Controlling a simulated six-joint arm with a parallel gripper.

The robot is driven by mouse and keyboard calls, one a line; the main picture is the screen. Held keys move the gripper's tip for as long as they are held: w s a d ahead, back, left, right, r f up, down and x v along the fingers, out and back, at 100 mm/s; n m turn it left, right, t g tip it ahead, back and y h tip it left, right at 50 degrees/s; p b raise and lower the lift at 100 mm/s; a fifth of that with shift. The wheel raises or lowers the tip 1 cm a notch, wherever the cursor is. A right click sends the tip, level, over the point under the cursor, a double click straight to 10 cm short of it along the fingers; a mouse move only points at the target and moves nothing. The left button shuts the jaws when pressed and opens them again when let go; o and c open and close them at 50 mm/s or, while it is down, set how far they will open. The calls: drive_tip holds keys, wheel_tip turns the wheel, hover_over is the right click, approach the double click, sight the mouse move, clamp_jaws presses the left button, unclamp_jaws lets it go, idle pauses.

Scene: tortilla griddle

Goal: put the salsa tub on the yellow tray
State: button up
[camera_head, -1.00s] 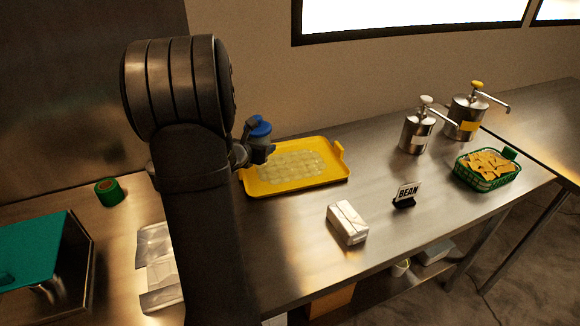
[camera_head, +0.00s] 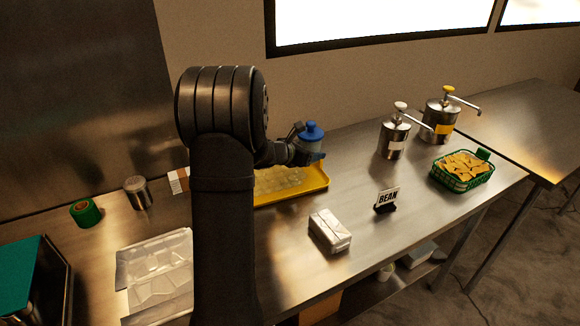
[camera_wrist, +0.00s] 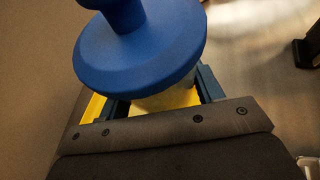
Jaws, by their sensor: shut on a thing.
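My gripper (camera_head: 304,156) is shut on the salsa tub (camera_head: 312,131), a pale tub with a blue knobbed lid. The tub is upright and held above the counter, over the far right part of the yellow tray in the head view. The yellow tray (camera_head: 319,181) lies on the counter, its left part hidden behind my arm. A clear ribbed patch shows on its floor. In the wrist view the blue lid (camera_wrist: 140,50) fills the upper middle and hides most of the jaws. Yellow tray edge (camera_wrist: 92,108) shows below and left of the tub.
A white wrapped block (camera_head: 330,231) and a BEAN sign (camera_head: 387,200) stand right of the tray. Farther right are two steel pump pots (camera_head: 394,138) (camera_head: 440,120) and a green chip basket (camera_head: 462,173). Left are a green tape roll (camera_head: 86,212), a shaker (camera_head: 138,192) and a clear container (camera_head: 155,270).

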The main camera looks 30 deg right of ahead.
hover_over(294, 172)
wheel_tip(294, 172, down, 3)
drive_tip(key=shift+d+f, duration=0.1)
drive_tip(key=shift+f, duration=0.05)
drive_tip(key=shift+w+f, duration=0.1)
drive_tip(key=shift+f, duration=1.95)
drive_tip(key=shift+f, duration=0.15)
drive_tip(key=o, duration=1.2)
drive_tip(key=shift+c, duration=0.2)
